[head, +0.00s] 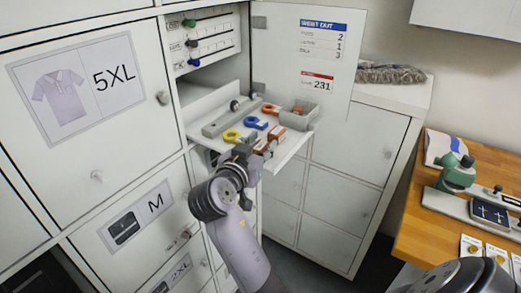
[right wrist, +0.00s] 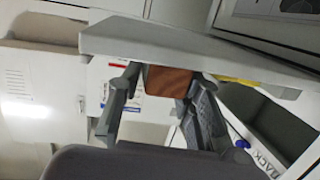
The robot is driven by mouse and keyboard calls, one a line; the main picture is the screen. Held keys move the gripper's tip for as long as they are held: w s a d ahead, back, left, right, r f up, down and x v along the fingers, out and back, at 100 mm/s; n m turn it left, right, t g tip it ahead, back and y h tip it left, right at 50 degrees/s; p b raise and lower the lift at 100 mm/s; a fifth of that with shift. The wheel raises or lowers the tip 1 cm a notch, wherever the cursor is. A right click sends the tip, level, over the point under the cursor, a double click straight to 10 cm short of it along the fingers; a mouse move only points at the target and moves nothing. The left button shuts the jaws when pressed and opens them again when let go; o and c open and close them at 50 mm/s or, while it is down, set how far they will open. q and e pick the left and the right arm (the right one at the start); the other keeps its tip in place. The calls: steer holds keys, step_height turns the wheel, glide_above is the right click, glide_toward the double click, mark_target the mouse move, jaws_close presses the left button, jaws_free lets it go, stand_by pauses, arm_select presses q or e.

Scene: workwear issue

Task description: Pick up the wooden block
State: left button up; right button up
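The wooden block is reddish brown and shows clearly in the right wrist view (right wrist: 170,80), between the two fingertips and right beside the white pull-out shelf (right wrist: 200,45). In the head view the block (head: 277,133) is small and partly hidden by my gripper at the shelf's front edge. My right gripper (head: 256,152) reaches up to that edge. In the right wrist view its fingers (right wrist: 165,85) lean inward and appear to press on opposite sides of the block. Whether the block touches the shelf is unclear. My left gripper is not in view.
Closed lockers lie left. A wooden table (head: 430,235) with a green device (head: 457,172) is at right.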

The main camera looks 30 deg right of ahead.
steer(key=c, duration=0.4)
steer(key=shift+r, duration=0.15)
